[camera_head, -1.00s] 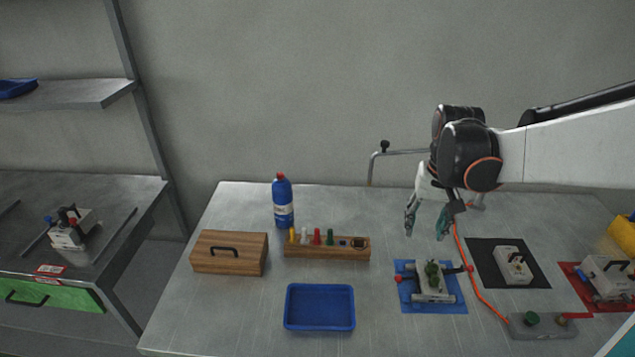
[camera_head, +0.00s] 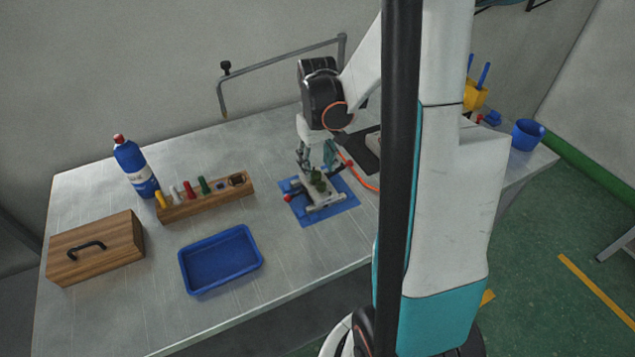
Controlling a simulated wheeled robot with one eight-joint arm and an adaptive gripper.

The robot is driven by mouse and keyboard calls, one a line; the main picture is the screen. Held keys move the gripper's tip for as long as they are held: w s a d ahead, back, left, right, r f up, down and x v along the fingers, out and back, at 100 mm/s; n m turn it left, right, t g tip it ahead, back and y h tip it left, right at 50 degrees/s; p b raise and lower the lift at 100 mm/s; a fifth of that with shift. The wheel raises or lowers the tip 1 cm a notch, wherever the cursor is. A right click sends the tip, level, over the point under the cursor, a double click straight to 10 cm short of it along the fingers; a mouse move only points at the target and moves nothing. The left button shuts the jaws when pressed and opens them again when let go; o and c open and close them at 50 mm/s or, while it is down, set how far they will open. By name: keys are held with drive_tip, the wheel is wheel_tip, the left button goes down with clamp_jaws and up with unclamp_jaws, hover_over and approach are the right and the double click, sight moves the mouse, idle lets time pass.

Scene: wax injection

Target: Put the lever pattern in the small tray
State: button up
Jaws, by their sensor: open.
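A small green piece (camera_head: 318,181), which looks like the lever pattern, sits on a grey mould fixture (camera_head: 325,203) with a red knob at its left end. The fixture rests on a blue mat (camera_head: 345,196). My gripper (camera_head: 317,163) is open, pointing down, just above and behind the green piece. The fingers look apart from it, though the exact gap is hard to tell. The small blue tray (camera_head: 221,262) is empty, at the front of the table, left of the mat.
A wooden rack (camera_head: 208,203) with coloured pegs stands behind the tray. A wooden box (camera_head: 95,250) and a blue bottle (camera_head: 136,166) are further left. A metal bar frame (camera_head: 285,61) rises behind my gripper.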

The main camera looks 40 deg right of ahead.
sight(318, 178)
drive_tip(key=f+b, duration=0.2)
drive_tip(key=f, duration=0.3)
drive_tip(key=shift+d+f, duration=0.15)
drive_tip(key=shift+d, duration=0.05)
drive_tip(key=c, duration=1)
